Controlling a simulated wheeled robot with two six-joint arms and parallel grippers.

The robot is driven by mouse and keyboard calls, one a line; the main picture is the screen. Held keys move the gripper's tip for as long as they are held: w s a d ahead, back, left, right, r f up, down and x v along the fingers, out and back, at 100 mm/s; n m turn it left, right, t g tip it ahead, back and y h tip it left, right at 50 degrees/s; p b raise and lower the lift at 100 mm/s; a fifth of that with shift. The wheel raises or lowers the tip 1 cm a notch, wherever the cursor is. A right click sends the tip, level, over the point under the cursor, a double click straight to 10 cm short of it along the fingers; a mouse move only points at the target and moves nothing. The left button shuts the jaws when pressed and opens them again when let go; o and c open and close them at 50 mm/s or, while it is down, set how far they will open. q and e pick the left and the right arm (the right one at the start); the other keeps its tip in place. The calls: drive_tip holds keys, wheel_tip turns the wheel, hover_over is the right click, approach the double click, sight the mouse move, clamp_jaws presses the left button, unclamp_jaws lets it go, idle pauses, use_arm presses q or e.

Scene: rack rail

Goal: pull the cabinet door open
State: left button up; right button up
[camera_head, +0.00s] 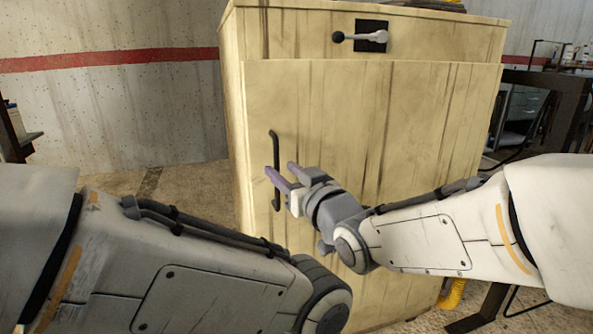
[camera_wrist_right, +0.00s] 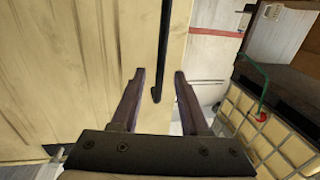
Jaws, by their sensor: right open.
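The pale wooden cabinet door (camera_head: 370,130) stands upright and looks shut. A dark vertical bar handle (camera_head: 275,145) is near its left edge. My right gripper (camera_head: 281,170) is open in front of the door at the handle. In the right wrist view the handle (camera_wrist_right: 164,45) comes down between the two open fingers (camera_wrist_right: 159,74), apart from both as far as I can see. Part of the handle is hidden behind the fingers in the head view. My left arm enters from the left, but its gripper is out of view.
A lever on a black plate (camera_head: 371,36) is on the panel above the door. Floor (camera_head: 185,195) is free left of the cabinet. A dark-framed bench (camera_head: 540,95) stands to the right. The right wrist view shows a yellowish grid-like crate (camera_wrist_right: 265,135) beyond the door edge.

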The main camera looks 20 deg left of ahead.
sight(278, 166)
drive_tip(key=shift+x, duration=1.8)
clamp_jaws()
